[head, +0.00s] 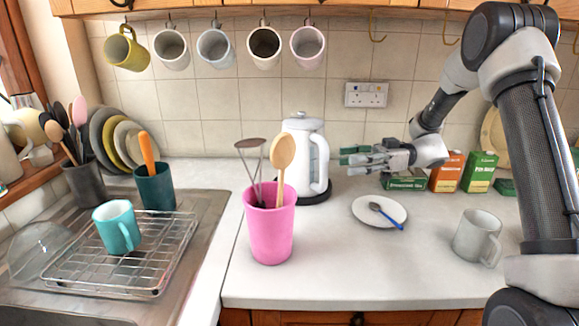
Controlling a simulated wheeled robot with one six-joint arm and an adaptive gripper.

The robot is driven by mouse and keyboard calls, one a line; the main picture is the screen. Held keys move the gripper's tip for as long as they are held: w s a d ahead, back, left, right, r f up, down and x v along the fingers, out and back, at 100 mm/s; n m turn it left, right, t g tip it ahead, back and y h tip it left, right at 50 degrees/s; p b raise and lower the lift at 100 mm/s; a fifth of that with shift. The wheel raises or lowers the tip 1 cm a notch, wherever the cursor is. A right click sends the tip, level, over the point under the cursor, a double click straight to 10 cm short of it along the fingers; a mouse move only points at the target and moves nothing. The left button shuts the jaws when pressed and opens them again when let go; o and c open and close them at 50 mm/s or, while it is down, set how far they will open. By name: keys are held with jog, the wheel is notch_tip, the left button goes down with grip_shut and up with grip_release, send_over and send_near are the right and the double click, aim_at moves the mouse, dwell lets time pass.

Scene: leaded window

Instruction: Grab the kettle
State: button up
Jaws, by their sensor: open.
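The white kettle (300,132) stands upright on its dark base at the back of the counter, in front of the tiled wall. Its handle (321,160) is on its right side, facing my gripper. A pink utensil pot (268,232) with a wooden spoon stands in front and hides the kettle's lower left part. My gripper (348,156) is open and empty just right of the kettle. Its fingers point left at handle height. From this view I see a small gap to the handle, but the depth is unclear.
A white plate (364,212) with a blue-handled spoon lies below my gripper. A grey mug (477,237) stands at right. Several boxes, including an orange one (447,172), are behind. Mugs hang above, one pink (308,48). The sink rack (120,260) is left.

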aim_at(324, 159)
jog(key=x, duration=0.7)
jog(key=shift+a+r, duration=0.3)
jog(key=shift+a, duration=0.1)
grip_shut()
jog(key=shift+w, duration=0.1)
